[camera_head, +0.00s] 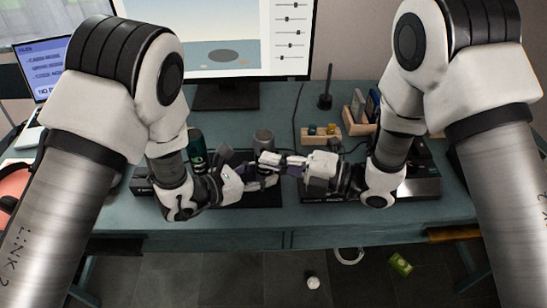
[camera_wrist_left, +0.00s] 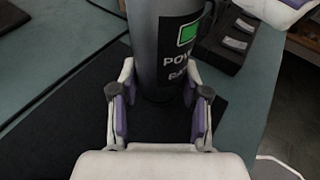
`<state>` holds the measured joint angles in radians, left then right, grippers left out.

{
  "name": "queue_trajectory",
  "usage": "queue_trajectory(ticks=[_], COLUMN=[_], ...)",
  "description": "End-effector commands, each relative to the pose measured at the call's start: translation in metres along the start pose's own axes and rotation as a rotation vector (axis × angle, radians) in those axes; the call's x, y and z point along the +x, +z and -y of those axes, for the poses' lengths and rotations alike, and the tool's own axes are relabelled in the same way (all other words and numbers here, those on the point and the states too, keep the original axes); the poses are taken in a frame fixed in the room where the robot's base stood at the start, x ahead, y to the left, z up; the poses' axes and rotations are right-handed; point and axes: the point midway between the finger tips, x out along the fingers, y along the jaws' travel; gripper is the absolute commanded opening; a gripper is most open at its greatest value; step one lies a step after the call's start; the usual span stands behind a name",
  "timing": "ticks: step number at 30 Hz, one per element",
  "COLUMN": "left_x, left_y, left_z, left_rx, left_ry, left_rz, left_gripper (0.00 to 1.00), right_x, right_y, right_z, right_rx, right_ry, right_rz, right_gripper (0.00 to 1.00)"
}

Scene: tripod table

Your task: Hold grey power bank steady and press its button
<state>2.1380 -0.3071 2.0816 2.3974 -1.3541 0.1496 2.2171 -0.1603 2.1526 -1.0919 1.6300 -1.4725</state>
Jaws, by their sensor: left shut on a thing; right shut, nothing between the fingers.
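The grey power bank (camera_wrist_left: 148,45) is an upright dark cylinder with a green square and partly readable lettering. Its top (camera_head: 263,137) shows behind the grippers in the head view; its lower part is hidden there. My left gripper (camera_wrist_left: 160,92) has its purple-padded fingers on either side of the power bank, shut on it near its base. In the head view the left gripper (camera_head: 262,172) comes from the left. My right gripper (camera_head: 285,164) is shut and empty, close beside the power bank from the right. The button cannot be made out.
A black mat (camera_wrist_left: 60,140) lies under the power bank on the teal table (camera_head: 240,221). Dark devices (camera_head: 420,187) sit to the right. The front table strip is clear.

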Motion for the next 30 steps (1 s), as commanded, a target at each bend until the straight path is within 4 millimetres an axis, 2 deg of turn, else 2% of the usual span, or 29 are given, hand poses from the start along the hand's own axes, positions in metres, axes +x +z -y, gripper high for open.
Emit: queue_trajectory(ticks=[11, 18, 26, 30], left_x=[0.0, 0.0, 0.0, 0.0], left_y=[-0.001, -0.001, -0.002, -0.002], left_z=[0.0, 0.001, 0.001, 0.002], left_rx=[-0.001, 0.0, -0.001, -0.001], left_ry=[-0.001, -0.002, -0.003, -0.004], left_rz=[-0.001, -0.002, -0.004, -0.004], left_gripper=[0.26, 0.29, 0.28, 0.27], right_x=[0.001, 0.005, 0.005, 0.003], right_y=[0.006, 0.022, 0.021, 0.011], right_z=[0.0, 0.0, 0.0, 0.001], right_rx=[-0.001, -0.002, -0.001, 0.001], right_ry=[-0.001, -0.001, -0.001, -0.002], right_rz=[-0.001, 0.001, 0.001, -0.001], right_gripper=[0.0, 0.0, 0.0, 0.0])
